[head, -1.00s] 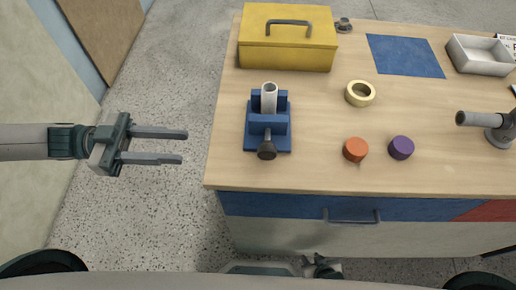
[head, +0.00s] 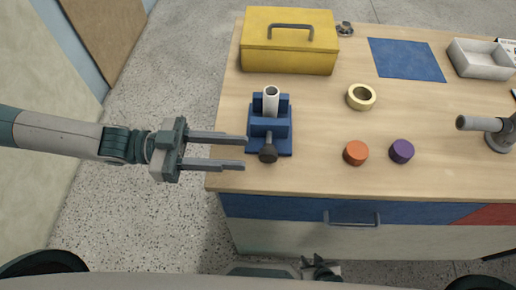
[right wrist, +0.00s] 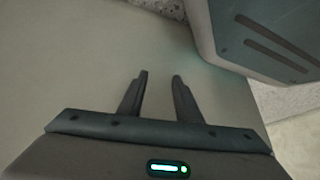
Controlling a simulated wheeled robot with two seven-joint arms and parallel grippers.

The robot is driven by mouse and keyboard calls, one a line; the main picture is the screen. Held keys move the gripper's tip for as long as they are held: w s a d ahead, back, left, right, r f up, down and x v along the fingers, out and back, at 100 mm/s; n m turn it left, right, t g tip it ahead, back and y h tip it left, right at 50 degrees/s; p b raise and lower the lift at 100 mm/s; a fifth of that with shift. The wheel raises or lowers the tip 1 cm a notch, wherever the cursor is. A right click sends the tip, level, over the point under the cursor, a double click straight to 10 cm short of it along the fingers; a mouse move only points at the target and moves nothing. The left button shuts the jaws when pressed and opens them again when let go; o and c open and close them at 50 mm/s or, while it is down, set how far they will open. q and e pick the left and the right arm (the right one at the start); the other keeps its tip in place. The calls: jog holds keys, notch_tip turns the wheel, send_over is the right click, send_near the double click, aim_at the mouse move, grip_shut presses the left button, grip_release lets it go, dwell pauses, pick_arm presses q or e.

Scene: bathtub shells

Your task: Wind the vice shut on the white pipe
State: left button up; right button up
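The blue vice (head: 283,141) stands on the wooden table near its left edge. The white pipe (head: 270,101) stands upright between its jaws. The dark round knob (head: 268,153) of the vice faces the front edge. My left gripper (head: 243,151) is open and empty, its two fingers pointing right, with the tips just left of the vice and level with its lower part. My right gripper shows low in the head view (head: 322,268) and in the right wrist view (right wrist: 160,76), where its fingers stand apart with nothing between them, away from the vice.
A yellow toolbox (head: 290,60) stands behind the vice. A tape roll (head: 361,97), an orange cap (head: 356,152) and a purple cap (head: 402,151) lie to the right. A grey pipe fixture (head: 485,124) and white tray (head: 481,61) are further right. A drawer handle (head: 351,219) juts out in front.

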aim_at(259, 163)
pick_arm(q)
jog(key=shift+d+p, duration=0.4)
jog(key=shift+d, duration=2.35)
jog(key=c, duration=0.9)
